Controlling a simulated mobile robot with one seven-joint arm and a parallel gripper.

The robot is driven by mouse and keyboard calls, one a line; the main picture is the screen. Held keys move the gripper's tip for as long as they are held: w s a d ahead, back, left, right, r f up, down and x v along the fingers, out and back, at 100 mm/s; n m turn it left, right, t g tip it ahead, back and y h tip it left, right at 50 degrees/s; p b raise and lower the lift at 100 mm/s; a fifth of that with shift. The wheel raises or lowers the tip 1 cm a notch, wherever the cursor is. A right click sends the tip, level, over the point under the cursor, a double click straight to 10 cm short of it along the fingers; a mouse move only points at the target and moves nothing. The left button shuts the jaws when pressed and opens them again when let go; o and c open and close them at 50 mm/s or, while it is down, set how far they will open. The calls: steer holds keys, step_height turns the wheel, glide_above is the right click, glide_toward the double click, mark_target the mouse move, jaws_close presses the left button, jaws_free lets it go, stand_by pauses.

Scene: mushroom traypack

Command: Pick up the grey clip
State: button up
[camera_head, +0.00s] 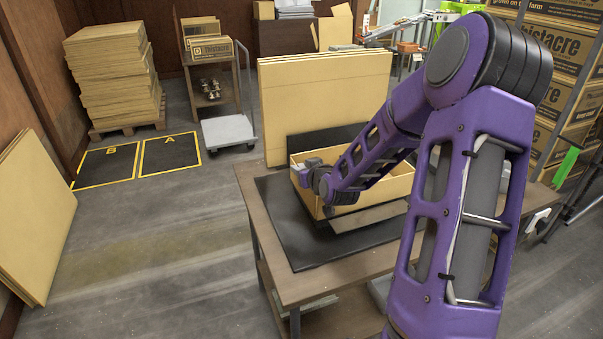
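I cannot make out the grey clip in this view. My purple arm reaches from the right over the work table (300,290) into an open cardboard box (375,187). My gripper (308,170) is at the left end of the box, at about its rim. It is small and partly covered by the wrist, so its fingers and anything between them cannot be told. Much of the box's inside is hidden behind my arm.
The box stands on a black mat (290,240). Tall cardboard sheets (320,95) stand behind it. A cardboard stack on a pallet (115,70), a cart (228,130) and floor squares A and B lie back left. Shelved boxes (565,110) stand right.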

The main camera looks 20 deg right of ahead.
jaws_close()
